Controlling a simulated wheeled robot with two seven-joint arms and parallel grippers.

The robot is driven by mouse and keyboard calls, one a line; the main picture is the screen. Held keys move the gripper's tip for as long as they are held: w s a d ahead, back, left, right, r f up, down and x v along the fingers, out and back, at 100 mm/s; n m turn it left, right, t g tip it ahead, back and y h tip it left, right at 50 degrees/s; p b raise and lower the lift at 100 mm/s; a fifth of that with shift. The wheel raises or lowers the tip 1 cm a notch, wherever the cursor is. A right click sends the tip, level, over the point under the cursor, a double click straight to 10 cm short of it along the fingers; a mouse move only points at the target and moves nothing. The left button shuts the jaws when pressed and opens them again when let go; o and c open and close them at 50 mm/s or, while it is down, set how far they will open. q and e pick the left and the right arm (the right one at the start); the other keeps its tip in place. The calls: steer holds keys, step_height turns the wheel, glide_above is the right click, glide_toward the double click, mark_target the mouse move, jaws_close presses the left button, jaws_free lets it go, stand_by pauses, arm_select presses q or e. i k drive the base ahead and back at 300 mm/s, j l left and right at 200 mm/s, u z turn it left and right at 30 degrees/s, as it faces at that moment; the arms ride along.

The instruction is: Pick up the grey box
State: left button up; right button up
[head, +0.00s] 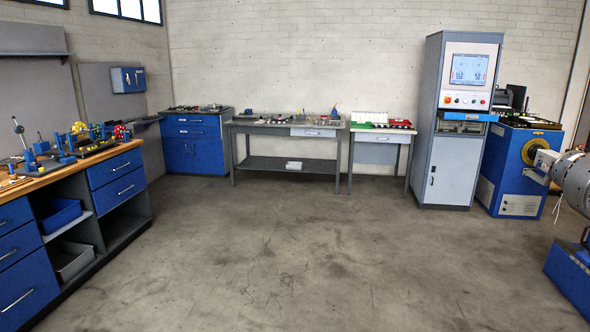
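A grey open box (70,262) sits on the bottom shelf of the left workbench, below a blue open bin (60,215). I see its front side and part of its inside, which looks empty. A small pale box (293,165) lies on the lower shelf of the grey table at the back; its exact colour is hard to tell from here. Neither of my grippers is in view.
The left workbench (100,157) carries blue fixtures and tools. A blue cabinet (192,156), a grey table (272,163) and a control cabinet (450,150) stand along the back. Grey and blue machinery (574,182) is at right. The middle floor (300,260) is clear.

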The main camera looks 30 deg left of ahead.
mark_target(294, 166)
steer(key=i+j+u, duration=0.55)
steer(key=i, duration=0.15)
steer(key=i+j+u, duration=0.35)
steer(key=i, duration=0.7)
steer(key=i+u, duration=0.3)
steer(key=i, duration=5.2)
